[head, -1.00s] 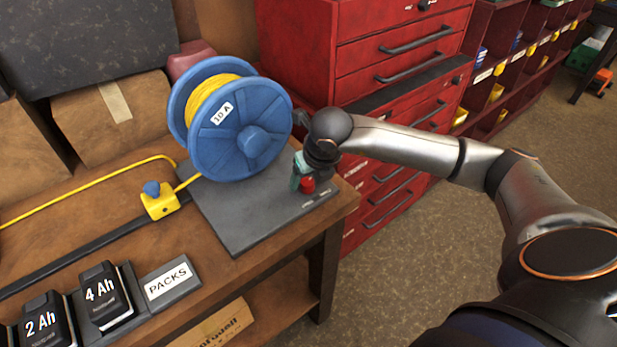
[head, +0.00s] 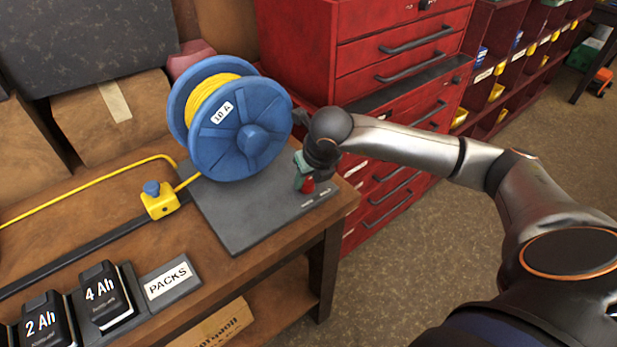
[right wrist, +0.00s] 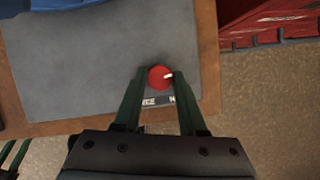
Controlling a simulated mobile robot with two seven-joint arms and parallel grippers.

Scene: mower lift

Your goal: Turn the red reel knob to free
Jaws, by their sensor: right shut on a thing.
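The red reel knob (right wrist: 159,78) sits on the grey base plate (head: 242,222), near its front right corner. A white mark on the knob points right in the right wrist view. My right gripper (right wrist: 158,85) is shut on the knob, one green finger on each side. In the head view the right gripper (head: 305,174) comes down over the knob (head: 308,186) and partly hides it. Labels lie on the plate below the knob, partly covered by the fingers. Green fingers, apparently my left gripper's (right wrist: 13,156), show at the lower left, cut off by the frame.
A blue reel (head: 240,135) with yellow line stands on the plate beside my right gripper. A yellow block with a blue knob (head: 160,198) is left of it. A red drawer cabinet (head: 400,60) stands behind my right arm. Battery packs (head: 104,294) sit at the front left.

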